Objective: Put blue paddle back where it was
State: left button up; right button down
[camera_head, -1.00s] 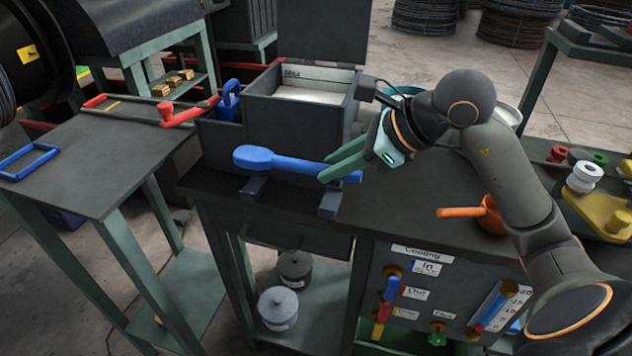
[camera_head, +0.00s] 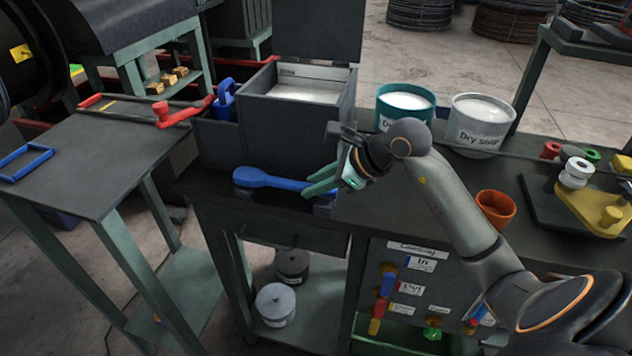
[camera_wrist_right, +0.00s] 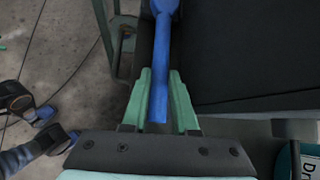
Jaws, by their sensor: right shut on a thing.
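The blue paddle (camera_head: 262,179) lies roughly level along the front edge of the bench, in front of the dark open box. Its wide end points left. It also shows in the wrist view (camera_wrist_right: 162,52), its handle running between the two green fingers. My right gripper (camera_head: 320,182) is shut on the handle near its right end. The paddle is low, at the dark support blocks on the bench edge; I cannot tell whether it touches them. My left gripper is not in view.
The dark box (camera_head: 295,125) with a raised lid stands just behind the paddle. Teal (camera_head: 404,103) and grey (camera_head: 480,122) pots stand right of it. An orange cup (camera_head: 495,208) and a yellow fixture (camera_head: 598,205) are farther right. A side table (camera_head: 95,170) stands left.

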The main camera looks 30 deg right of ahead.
jog(key=shift+f+b, duration=0.4)
jog(key=shift+b, duration=0.15)
jog(key=c, duration=0.7)
grip_release()
jog(key=shift+r, duration=0.1)
jog(key=shift+r+p, duration=0.25)
jog(key=shift+p, duration=0.15)
jog(key=shift+r+p, duration=0.4)
jog(key=b+v, duration=0.1)
jog(key=v, duration=1)
jog(key=shift+s+d, duration=0.2)
jog(key=shift+s, duration=0.15)
